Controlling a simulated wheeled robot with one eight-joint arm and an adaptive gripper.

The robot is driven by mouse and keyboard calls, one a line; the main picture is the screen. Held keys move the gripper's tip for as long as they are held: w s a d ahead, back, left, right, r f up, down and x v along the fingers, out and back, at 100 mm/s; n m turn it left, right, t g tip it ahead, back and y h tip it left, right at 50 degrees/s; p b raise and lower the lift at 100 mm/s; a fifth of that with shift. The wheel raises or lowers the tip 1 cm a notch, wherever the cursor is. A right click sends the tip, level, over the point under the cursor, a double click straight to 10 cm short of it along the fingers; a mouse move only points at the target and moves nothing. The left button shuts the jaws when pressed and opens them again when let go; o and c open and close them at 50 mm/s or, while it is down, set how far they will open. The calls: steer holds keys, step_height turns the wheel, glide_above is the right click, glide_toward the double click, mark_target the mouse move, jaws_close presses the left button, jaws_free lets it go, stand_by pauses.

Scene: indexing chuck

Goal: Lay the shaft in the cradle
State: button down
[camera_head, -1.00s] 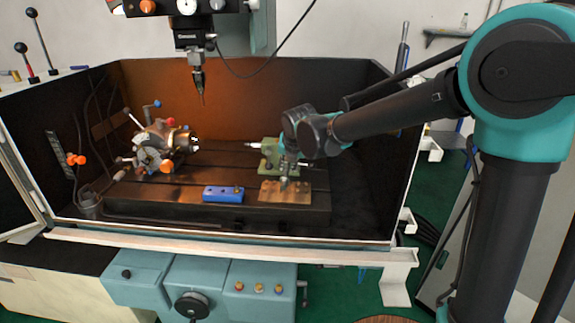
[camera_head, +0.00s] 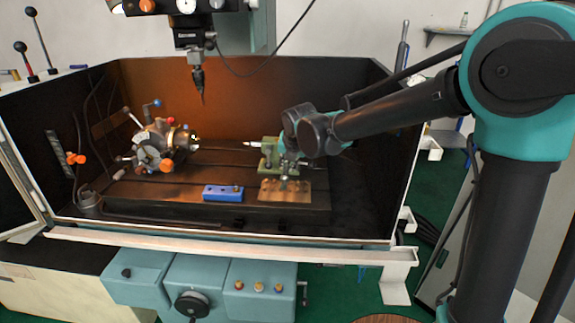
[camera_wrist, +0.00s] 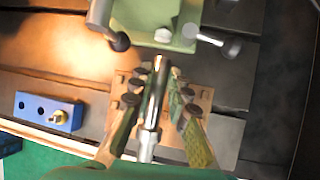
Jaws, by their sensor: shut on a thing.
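The silver shaft (camera_wrist: 150,105) shows between the two fingers of my gripper (camera_wrist: 156,88) in the wrist view. My gripper is shut on it. The shaft runs lengthwise in the picture, over a tan plate with dark round-topped posts (camera_wrist: 204,98) that looks like the cradle. Some posts show beside the shaft; the fingers hide part of the plate. I cannot tell whether the shaft touches it. In the head view the plate (camera_head: 270,196) lies at the front right of the machine bed, with my gripper (camera_head: 285,178) low over it. The shaft is not clear there.
A green tailstock (camera_head: 270,156) stands just behind the plate and close to my gripper. A blue block with holes (camera_head: 222,193) lies to its left. A chuck unit with levers (camera_head: 158,145) stands further left, and a spindle (camera_head: 198,80) hangs above.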

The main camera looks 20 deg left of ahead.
mark_target(288, 170)
steer(key=shift+f, duration=1.7)
steer(key=c, duration=1.4)
jaws_free()
steer(key=v, duration=1.2)
